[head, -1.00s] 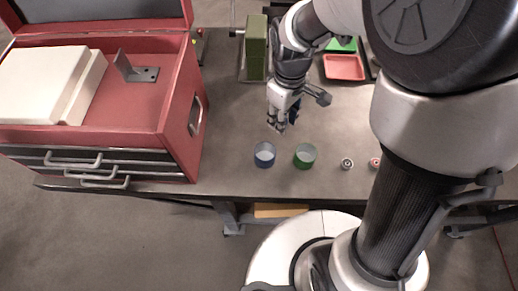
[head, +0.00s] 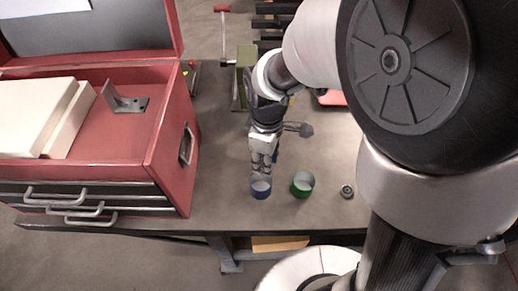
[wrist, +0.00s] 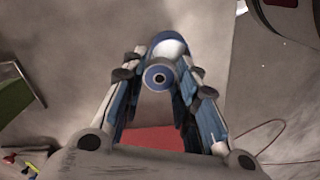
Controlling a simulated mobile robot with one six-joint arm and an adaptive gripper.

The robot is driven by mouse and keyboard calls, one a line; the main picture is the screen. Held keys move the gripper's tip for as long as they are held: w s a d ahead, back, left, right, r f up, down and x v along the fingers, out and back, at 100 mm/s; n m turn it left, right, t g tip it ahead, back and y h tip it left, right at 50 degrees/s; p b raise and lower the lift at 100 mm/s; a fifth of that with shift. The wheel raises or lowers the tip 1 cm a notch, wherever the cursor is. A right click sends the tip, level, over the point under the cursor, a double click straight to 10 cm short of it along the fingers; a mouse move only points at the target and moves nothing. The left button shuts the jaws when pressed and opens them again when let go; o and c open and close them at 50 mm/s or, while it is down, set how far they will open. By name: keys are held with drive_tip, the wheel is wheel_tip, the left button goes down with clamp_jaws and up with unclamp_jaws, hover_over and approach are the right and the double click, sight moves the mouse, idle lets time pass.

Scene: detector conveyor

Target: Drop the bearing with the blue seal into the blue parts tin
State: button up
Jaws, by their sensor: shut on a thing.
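In the wrist view my gripper (wrist: 160,85) is shut on a small round bearing (wrist: 159,78) with a blue ring around its dark bore. Beyond the bearing, the blue tin (wrist: 168,44) shows partly, overlapped by the bearing in that view. In the head view my gripper (head: 262,168) points down just above and behind the rim of the blue parts tin (head: 261,190), which stands on the bench near its front edge. The held bearing cannot be made out in the head view. I cannot tell whether it is fully over the tin's opening.
A green tin (head: 302,187) stands just right of the blue one. Another bearing (head: 347,191) lies on the bench farther right. A red toolbox (head: 170,150) with drawers fills the left. A green vise (head: 245,70) is at the back. My arm covers the right side.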

drive_tip(key=o, duration=1.1)
drive_tip(key=shift+o, duration=0.2)
wheel_tip(320, 180, up, 12)
drive_tip(key=shift+r, duration=0.1)
